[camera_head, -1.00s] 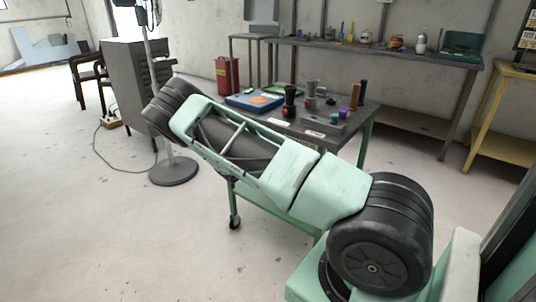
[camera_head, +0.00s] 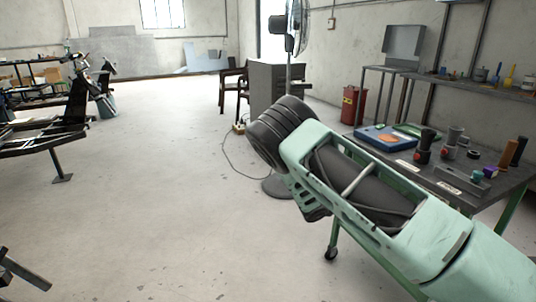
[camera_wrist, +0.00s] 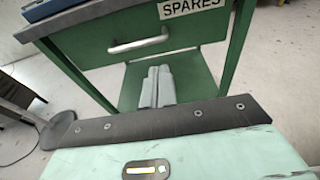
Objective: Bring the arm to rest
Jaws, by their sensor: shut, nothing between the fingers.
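My mint-green arm (camera_head: 440,235) crosses the lower right of the head view, bent at a black ribbed joint. My gripper's two grey fingers (camera_wrist: 157,72) show in the wrist view beyond the dark wrist plate. They lie side by side, shut, with nothing held. They point toward the green cart with a drawer marked SPARES (camera_wrist: 195,8) and its lower shelf. I cannot tell how far they are from it. In the head view my fingers are hidden behind the arm.
A worktable (camera_head: 480,196) with a blue tray (camera_head: 383,139) and several parts stands right, behind my arm. A fan (camera_head: 287,35), a grey cabinet (camera_head: 276,85) and a red canister (camera_head: 353,105) are behind. A cable lies on the floor. The floor left of centre is open.

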